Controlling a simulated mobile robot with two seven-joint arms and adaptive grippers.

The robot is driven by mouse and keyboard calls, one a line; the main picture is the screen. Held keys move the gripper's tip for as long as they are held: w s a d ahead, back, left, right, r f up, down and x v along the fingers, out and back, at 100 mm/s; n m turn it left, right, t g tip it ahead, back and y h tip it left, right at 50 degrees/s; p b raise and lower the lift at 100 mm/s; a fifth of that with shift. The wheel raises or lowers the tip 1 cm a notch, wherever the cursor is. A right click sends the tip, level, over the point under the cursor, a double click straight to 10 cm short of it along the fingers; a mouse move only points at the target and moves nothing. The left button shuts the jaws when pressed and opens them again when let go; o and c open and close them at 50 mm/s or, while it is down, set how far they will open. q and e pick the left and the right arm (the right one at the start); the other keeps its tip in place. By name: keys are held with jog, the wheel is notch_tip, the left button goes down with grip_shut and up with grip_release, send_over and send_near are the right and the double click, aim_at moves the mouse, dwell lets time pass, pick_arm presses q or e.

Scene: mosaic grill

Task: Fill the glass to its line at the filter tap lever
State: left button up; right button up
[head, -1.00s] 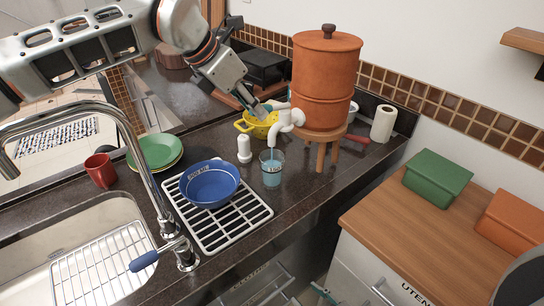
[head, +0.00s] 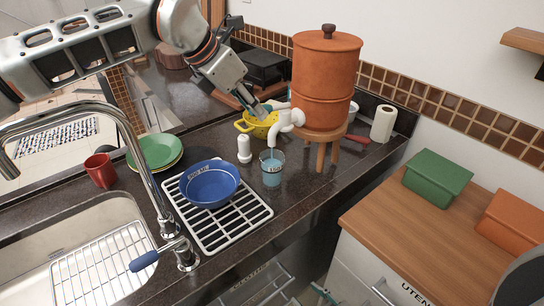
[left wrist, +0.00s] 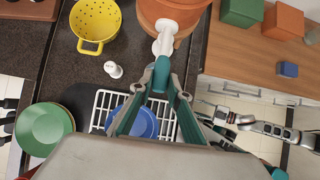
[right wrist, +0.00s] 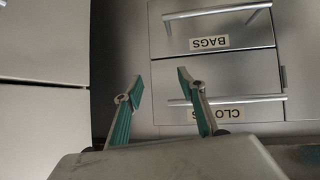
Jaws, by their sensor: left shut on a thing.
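The clear glass (head: 272,168) stands upright on the dark counter under the white tap (head: 285,122) of the terracotta filter (head: 326,70). It holds blue water, with a dark mark near its upper part; I cannot tell exactly how the water level sits against this line. My right gripper (right wrist: 158,88) is open and empty in front of drawers.
A yellow colander (head: 257,126) stands close behind the tap, and a white shaker (head: 244,149) stands left of the glass. A blue bowl (head: 209,186) sits on the drying rack (head: 232,223).

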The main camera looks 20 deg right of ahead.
dwell(0.3)
pick_arm(q)
jog(key=shift+o, duration=0.2)
jog(key=shift+f+b, duration=0.65)
jog(key=shift+f, duration=0.25)
jog(key=o, duration=0.5)
jog(key=shift+f, duration=0.15)
jog(key=o, duration=0.4)
jog(key=shift+r, duration=0.25)
